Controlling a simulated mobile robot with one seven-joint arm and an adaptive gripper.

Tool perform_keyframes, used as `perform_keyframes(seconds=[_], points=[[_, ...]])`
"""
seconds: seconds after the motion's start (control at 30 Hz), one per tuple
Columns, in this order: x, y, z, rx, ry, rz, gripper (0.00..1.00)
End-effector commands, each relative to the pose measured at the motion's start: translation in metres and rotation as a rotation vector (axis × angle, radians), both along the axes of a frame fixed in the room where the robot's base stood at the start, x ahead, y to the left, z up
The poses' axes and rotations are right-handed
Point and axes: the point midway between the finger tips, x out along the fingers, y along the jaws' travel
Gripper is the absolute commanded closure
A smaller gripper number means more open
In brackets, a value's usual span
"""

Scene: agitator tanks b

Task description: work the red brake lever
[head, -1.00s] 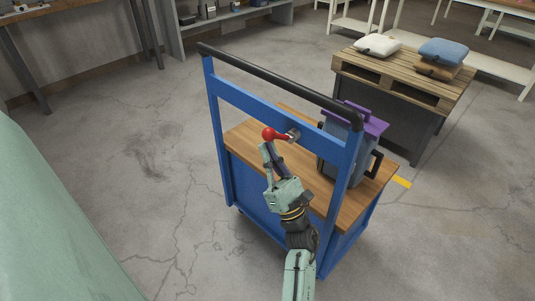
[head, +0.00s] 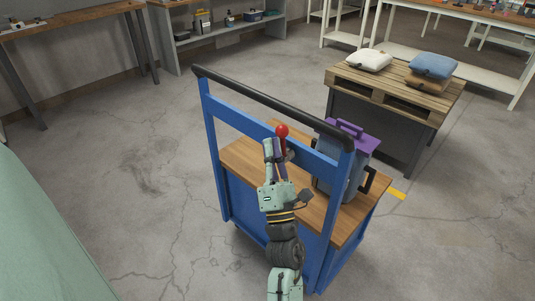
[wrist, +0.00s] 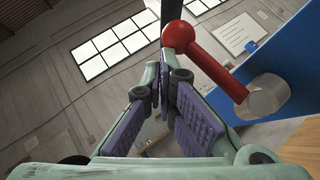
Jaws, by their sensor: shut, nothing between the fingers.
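The red brake lever (head: 283,139) has a round ball knob and a short rod, and is mounted on the blue crossbar of the cart's push frame. In the head view it stands nearly upright, knob at the top. In the wrist view the lever (wrist: 212,62) slopes from its grey round hub (wrist: 266,97) up left to the knob. My gripper (head: 270,144) is just left of the lever. In the wrist view its purple-padded fingers (wrist: 166,72) are shut and empty, with the tips just below the knob. I cannot tell whether they touch it.
The blue cart (head: 240,203) has a wooden deck (head: 245,157) and a black handle bar (head: 270,103). A grey container with a purple lid (head: 350,137) stands on the deck. A pallet (head: 393,87) with cushions stands behind. Floor to the left is clear.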

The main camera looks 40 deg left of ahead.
Motion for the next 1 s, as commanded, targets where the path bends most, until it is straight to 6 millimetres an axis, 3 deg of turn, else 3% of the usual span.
perform_keyframes(seconds=[1.0], points=[[0.0082, 0.0001, 0.0004, -0.001, -0.001, 0.000, 1.00]])
